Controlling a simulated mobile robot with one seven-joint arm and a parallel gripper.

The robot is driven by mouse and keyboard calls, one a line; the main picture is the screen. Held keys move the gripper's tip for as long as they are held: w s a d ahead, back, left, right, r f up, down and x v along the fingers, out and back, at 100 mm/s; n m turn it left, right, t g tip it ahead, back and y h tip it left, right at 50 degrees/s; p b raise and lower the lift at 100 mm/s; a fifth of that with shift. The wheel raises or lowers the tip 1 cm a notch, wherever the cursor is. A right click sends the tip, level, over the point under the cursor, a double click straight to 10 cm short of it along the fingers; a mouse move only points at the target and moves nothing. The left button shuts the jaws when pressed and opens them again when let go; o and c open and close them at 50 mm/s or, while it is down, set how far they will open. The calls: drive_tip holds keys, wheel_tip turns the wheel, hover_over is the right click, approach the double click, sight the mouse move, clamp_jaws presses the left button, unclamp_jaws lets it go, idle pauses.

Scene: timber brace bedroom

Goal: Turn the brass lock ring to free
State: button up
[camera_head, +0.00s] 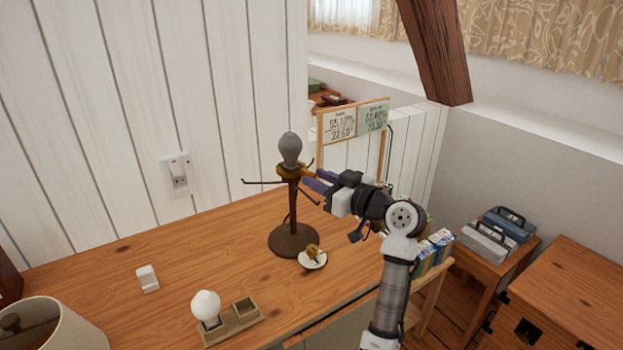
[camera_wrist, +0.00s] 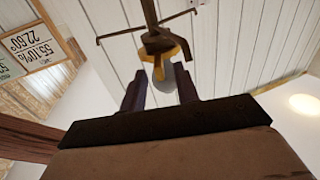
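A dark stand (camera_head: 292,215) stands on the wooden desk, with thin arms near its top and a grey bulb-shaped piece (camera_head: 290,148) upright on it. The brass lock ring (camera_head: 288,171) sits just below the grey piece. The ring also shows in the wrist view as a yellow-brown part (camera_wrist: 165,47), with the grey piece (camera_wrist: 180,78) behind it. My gripper (camera_head: 313,180) reaches in from the right at ring height. In the wrist view my two purple fingers (camera_wrist: 161,92) are spread, with a gap between them. The ring's yellow part lies just beyond their tips; contact is unclear.
A small white dish (camera_head: 313,261) with a brass piece lies by the stand's base. A white bulb in a wooden tray (camera_head: 238,323), a small white block (camera_head: 147,278) and a lampshade (camera_head: 60,330) are nearer. A framed sign (camera_head: 338,124) stands behind.

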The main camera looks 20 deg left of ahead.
drive_tip(key=b+v, duration=0.2)
drive_tip(key=v, duration=0.9)
drive_tip(key=shift+c, duration=0.3)
drive_tip(key=shift+c, duration=1.2)
drive_tip(key=shift+s+a+f+n+b, duration=0.15)
drive_tip(key=shift+s+a+n+b, duration=0.15)
drive_tip(key=shift+n, duration=0.2)
drive_tip(key=shift+c, duration=1.2)
drive_tip(key=s+n, duration=0.1)
drive_tip(key=n, duration=0.1)
drive_tip(key=s+a+n+t+h+b, duration=0.1)
drive_tip(key=n, duration=0.1)
drive_tip(key=s+a+n+t+b, duration=0.1)
drive_tip(key=n, duration=0.1)
drive_tip(key=shift+a+f+h, duration=0.15)
drive_tip(key=shift+f+h, duration=0.15)
clamp_jaws()
drive_tip(key=s+a+n+t+b, duration=0.2)
drive_tip(key=s+n, duration=0.2)
drive_tip(key=n, duration=0.4)
drive_tip(key=shift+h, duration=0.3)
drive_tip(key=shift+w+a+r+p, duration=0.1)
drive_tip(key=shift+w+a+p, duration=0.8)
drive_tip(key=shift+w, duration=0.7)
drive_tip(key=shift+w+a+r+p, duration=0.1)
drive_tip(key=shift+w+a+p, duration=0.45)
drive_tip(key=shift+w+a, duration=0.9)
drive_tip(key=shift+w+a+r+p, duration=0.1)
drive_tip(key=shift+w+a+p, duration=0.7)
drive_tip(key=shift+w, duration=1)
